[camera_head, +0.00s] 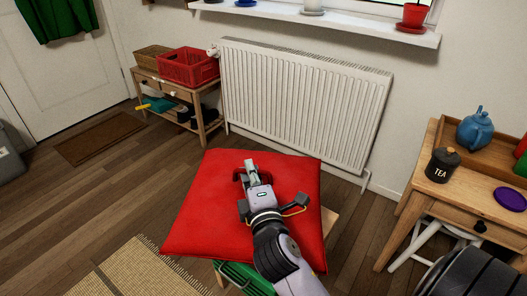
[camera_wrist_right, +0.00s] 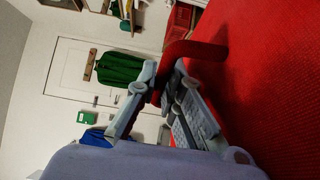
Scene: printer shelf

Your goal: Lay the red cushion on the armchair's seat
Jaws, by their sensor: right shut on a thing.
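The large red cushion (camera_head: 190,205) fills the middle of the head view, broad face up. It also fills the right side of the wrist view (camera_wrist_right: 275,85). My right gripper (camera_head: 250,170) is above its middle, shut on a red loop handle (camera_wrist_right: 195,50) that stands up from the cushion. In the wrist view the fingers (camera_wrist_right: 160,85) close around the handle's end. The cushion hides most of what is beneath it. I cannot make out an armchair for certain in either view. My left gripper is in neither view.
A green crate (camera_head: 240,280) and a pale wooden edge (camera_head: 329,220) show under the cushion. A white radiator (camera_head: 300,100) stands behind. Floor at left is open.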

